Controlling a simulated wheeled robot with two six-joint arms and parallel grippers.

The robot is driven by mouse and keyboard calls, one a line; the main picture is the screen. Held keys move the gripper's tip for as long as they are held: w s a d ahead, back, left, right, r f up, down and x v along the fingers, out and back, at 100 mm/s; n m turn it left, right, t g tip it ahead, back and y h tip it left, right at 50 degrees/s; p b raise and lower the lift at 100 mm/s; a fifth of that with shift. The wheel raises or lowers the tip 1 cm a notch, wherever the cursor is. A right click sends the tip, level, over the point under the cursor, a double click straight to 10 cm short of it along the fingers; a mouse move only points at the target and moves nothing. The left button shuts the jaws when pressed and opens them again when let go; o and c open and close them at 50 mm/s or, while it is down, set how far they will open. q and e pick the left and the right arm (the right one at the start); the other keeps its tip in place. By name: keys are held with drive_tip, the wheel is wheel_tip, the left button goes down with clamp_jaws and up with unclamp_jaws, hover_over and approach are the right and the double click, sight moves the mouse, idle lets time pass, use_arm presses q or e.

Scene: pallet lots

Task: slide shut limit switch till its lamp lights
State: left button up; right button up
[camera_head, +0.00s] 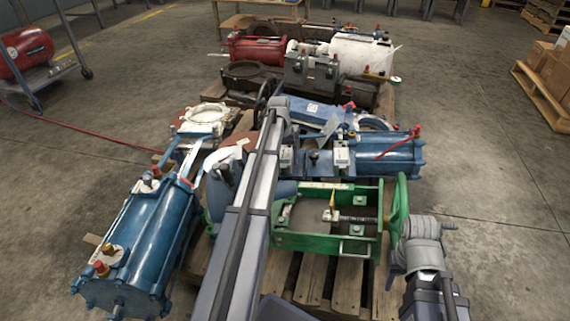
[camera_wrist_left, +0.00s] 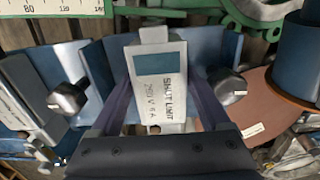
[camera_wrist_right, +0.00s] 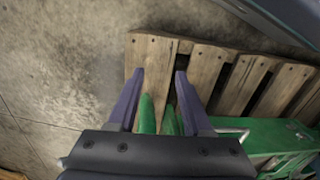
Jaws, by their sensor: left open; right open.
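The shut limit switch, a pale box lettered "SHUT LIMIT" (camera_wrist_left: 160,92), sits on a blue rail in the left wrist view, a dark blue-grey window at one end. My left gripper (camera_wrist_left: 161,72) is open with its fingers on either side of it; I cannot tell whether they touch. A black knob (camera_wrist_left: 67,98) and another black knob (camera_wrist_left: 226,86) flank it. In the head view the switch's pale face (camera_head: 286,157) shows beside my arm, which hides the gripper. No lit lamp is clear. My right gripper (camera_wrist_right: 159,73) is open near the green handwheel (camera_wrist_right: 147,115).
A second pale-faced box (camera_head: 341,158) stands to the right on the blue actuator (camera_head: 385,157). A green frame with a scale (camera_head: 325,241) lies nearer, its handwheel (camera_head: 400,208) by my right arm. A large blue cylinder (camera_head: 145,240) is left.

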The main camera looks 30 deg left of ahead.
use_arm(q)
clamp_jaws()
idle(0.7)
